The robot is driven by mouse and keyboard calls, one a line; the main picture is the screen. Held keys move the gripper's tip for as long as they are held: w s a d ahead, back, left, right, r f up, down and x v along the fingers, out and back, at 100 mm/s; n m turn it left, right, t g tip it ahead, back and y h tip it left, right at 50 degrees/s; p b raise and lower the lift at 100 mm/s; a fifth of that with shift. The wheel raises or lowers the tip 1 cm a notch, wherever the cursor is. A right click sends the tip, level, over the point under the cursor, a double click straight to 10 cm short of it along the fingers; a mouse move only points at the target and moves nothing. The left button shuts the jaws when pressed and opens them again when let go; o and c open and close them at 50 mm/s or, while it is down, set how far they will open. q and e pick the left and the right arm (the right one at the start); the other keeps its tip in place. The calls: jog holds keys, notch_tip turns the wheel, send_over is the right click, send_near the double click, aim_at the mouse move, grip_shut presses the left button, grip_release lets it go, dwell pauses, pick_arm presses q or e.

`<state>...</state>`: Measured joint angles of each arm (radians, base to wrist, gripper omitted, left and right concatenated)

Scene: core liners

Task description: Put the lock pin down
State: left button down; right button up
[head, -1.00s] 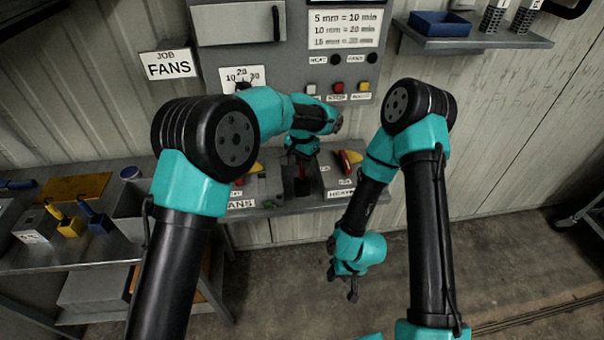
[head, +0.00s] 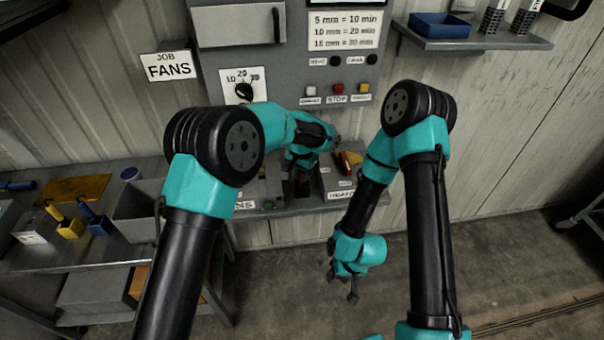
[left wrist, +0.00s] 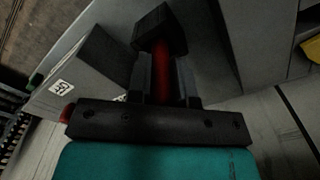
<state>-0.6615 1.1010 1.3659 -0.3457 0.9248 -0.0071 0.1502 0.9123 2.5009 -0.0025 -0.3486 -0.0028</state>
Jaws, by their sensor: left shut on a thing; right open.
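The lock pin (left wrist: 162,72) shows as a red shaft between the fingers of my left gripper (left wrist: 162,82) in the left wrist view. The gripper is shut on it. A black block (left wrist: 158,27) is at the pin's far end; I cannot tell whether it is part of the pin or separate. In the head view my left gripper (head: 302,172) is low over the grey shelf below the panel, and the pin is mostly hidden there.
A red and yellow lever (head: 348,161) stands on the shelf just right of my left gripper. The grey control panel (head: 290,60) with a dial and buttons rises behind. A workbench (head: 60,256) with a yellow and a blue tool is at left.

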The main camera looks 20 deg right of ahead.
pick_arm(q)
jog(key=shift+f, duration=0.1)
jog(key=c, duration=1)
grip_release()
notch_tip(320, 180, up, 12)
jog(key=shift+r, duration=0.15)
